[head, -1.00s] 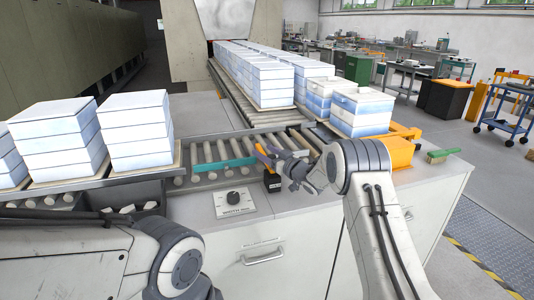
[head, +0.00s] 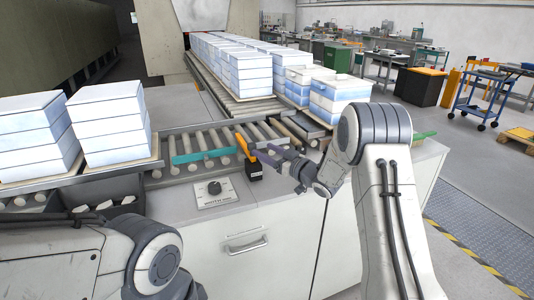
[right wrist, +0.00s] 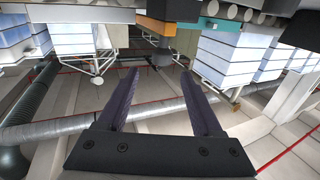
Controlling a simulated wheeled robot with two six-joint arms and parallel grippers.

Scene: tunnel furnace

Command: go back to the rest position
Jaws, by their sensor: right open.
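My right gripper (head: 273,154) is open, with its dark purple fingers pointing left over the front of the conveyor counter. In the right wrist view its two fingers (right wrist: 160,80) stand apart with nothing between them. The fingers are close to a small black and orange device (head: 250,158) at the roller edge; whether they touch it I cannot tell. My left arm shows only as a link at the lower left of the head view, and its gripper is out of the frame.
Blue-white block stacks stand at the left (head: 110,125), along the conveyor (head: 235,68) and at its right end (head: 338,98). A teal bar (head: 202,156) lies across the rollers. Open floor (head: 480,180) lies to the right.

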